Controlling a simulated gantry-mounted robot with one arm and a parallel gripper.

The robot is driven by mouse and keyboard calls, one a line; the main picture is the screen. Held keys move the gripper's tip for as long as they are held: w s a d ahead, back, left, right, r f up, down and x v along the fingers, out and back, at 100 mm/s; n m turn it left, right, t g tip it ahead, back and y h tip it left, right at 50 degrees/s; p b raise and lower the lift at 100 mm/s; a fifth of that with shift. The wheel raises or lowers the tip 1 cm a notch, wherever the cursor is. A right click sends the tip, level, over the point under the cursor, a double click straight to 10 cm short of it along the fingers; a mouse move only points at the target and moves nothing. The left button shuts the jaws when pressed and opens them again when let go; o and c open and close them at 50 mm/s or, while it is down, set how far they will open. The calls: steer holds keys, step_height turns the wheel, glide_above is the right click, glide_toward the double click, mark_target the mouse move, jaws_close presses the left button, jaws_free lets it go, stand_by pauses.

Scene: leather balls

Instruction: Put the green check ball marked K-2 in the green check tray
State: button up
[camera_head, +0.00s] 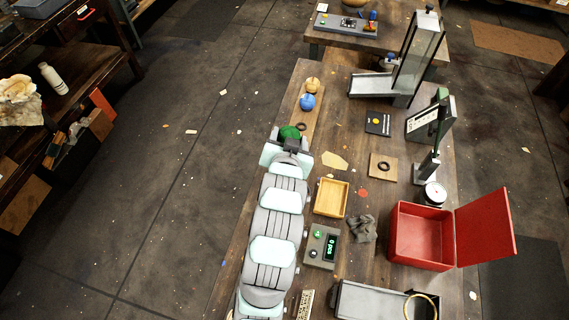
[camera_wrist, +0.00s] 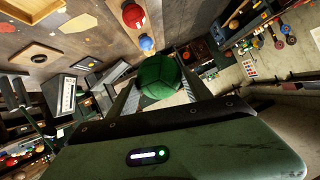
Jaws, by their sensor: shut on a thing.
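A green ball (camera_head: 289,132) is at the end of my arm in the head view. It also shows in the wrist view (camera_wrist: 158,76), with dark seams, between the two fingers of my gripper (camera_wrist: 160,92). My gripper (camera_head: 290,143) is shut on this ball, near the table's left edge. No K-2 mark is readable on it. I cannot pick out a tray that is clearly green. A small yellow-brown wooden tray (camera_head: 345,185) lies on the table, right of my arm, and looks empty.
An open red box (camera_head: 393,232), a dial gauge stand (camera_head: 427,168), a grey rag (camera_head: 362,228) and a scale-like display (camera_head: 321,246) stand on the table.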

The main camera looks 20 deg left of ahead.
steer(key=shift+w+a+f, duration=0.4)
steer(key=shift+a+f, duration=0.15)
steer(key=shift+f, duration=0.1)
steer(key=f, duration=1.4)
steer(key=shift+s+f+b, duration=0.1)
steer(key=shift+s+b, duration=0.15)
steer(key=shift+b, duration=0.05)
steer(key=shift+w+f, duration=0.1)
steer(key=shift+f, duration=2.15)
steer(key=o, duration=1.6)
steer(key=shift+f, duration=0.1)
steer(key=shift+s+d+r, duration=0.15)
steer(key=shift+s+r, duration=0.15)
steer(key=shift+s, duration=0.05)
steer(key=v, duration=1.1)
steer(key=shift+d+r, duration=0.1)
